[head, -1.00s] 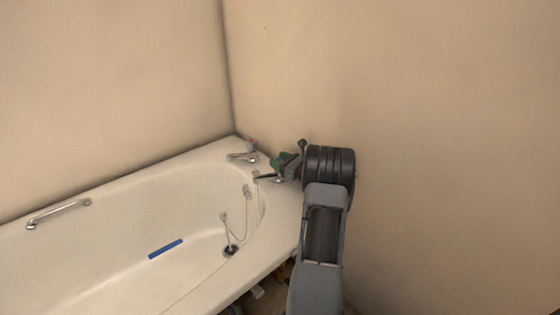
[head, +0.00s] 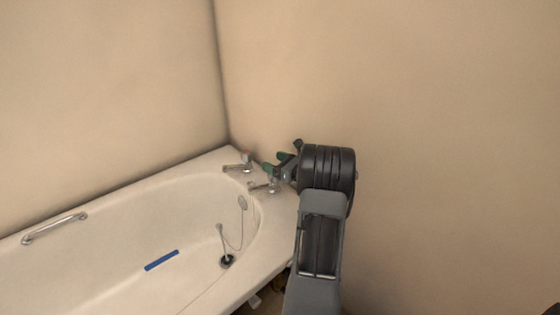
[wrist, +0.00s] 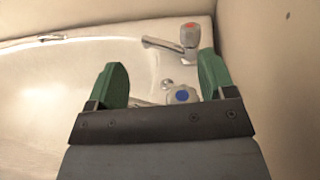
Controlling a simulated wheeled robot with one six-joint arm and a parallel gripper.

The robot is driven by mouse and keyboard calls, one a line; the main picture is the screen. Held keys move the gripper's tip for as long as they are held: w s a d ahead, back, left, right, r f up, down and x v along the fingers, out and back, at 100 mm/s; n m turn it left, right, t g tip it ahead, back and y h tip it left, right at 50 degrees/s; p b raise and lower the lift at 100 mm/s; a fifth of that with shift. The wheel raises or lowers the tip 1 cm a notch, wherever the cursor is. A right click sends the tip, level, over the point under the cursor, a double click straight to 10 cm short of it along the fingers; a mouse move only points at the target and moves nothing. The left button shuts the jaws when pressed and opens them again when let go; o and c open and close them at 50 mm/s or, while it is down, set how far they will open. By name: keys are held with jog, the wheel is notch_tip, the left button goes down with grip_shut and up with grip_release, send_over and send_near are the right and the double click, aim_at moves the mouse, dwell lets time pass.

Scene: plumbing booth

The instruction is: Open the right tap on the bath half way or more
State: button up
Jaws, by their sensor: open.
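The right tap has a blue-marked handle (wrist: 181,95) and sits on the bath corner; its chrome body shows in the head view (head: 272,185). My gripper (wrist: 163,62) is open and empty, with its green fingers spread. In the wrist view the blue-marked handle shows between the fingers, nearer the right one, and its lower part is hidden by the gripper body. In the head view my gripper (head: 275,162) is just above the right tap; I cannot tell whether it touches it.
A second tap with a red-marked handle (head: 246,160) stands just left, also in the wrist view (wrist: 189,36). The white bath (head: 100,260) holds a blue strip (head: 162,261) and a plug on a chain (head: 227,261). A plain wall (head: 430,120) is close on the right.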

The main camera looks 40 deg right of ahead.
jog(key=s+a+r+p, duration=0.3)
jog(key=s+a+r, duration=0.3)
jog(key=s, duration=0.3)
jog(key=shift+s+r, duration=0.25)
jog(key=shift+r, duration=0.1)
jog(key=shift+a, duration=0.1)
